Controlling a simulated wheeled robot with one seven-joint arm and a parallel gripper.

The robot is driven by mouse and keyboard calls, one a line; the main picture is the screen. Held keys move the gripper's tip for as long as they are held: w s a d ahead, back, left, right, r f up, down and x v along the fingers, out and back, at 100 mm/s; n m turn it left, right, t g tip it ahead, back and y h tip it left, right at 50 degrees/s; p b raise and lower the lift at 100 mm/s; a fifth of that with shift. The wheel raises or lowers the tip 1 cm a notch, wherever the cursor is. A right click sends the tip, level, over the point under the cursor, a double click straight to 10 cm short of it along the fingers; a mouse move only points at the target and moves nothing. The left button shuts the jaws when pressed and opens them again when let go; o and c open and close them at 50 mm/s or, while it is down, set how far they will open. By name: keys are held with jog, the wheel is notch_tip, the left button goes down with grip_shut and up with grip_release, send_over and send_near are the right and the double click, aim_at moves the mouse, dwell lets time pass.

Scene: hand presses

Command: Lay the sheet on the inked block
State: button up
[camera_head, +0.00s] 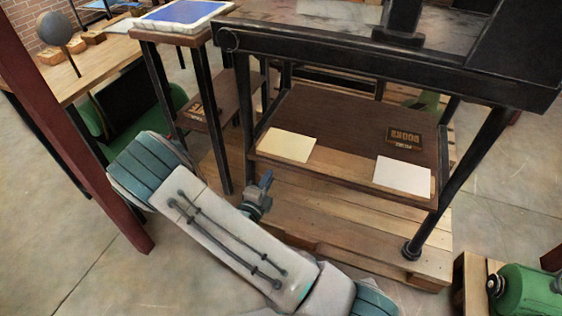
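A dark block with raised letters (404,138) lies on the brown lower shelf (330,112) of the black-framed press table. Whether its face is inked is too small to tell. A cream sheet (287,145) lies flat at the shelf's front left. A white sheet (403,176) lies flat at its front right, in front of the block and apart from it. My gripper (258,197) seems to be the small grey part behind my arm, below and left of the cream sheet. My arm partly hides it, so its fingers are unclear. I see nothing held in it.
A slab with a blue top (187,12) lies on a small table at upper left, with another block on its lower shelf (225,112). Black legs, a top beam (380,68) and a dark red post (75,110) stand around. Pallet boards (345,215) lie beneath.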

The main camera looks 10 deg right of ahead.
jog(key=b, duration=0.1)
send_near(287, 144)
jog(key=x, duration=0.2)
jog(key=shift+w+d, duration=0.3)
jog(key=shift+w, duration=0.1)
jog(key=shift+f, duration=0.1)
jog(key=shift+c, duration=0.4)
grip_shut()
notch_tip(287, 144, up, 3)
jog(key=p, duration=0.3)
jog(key=shift+p, duration=0.3)
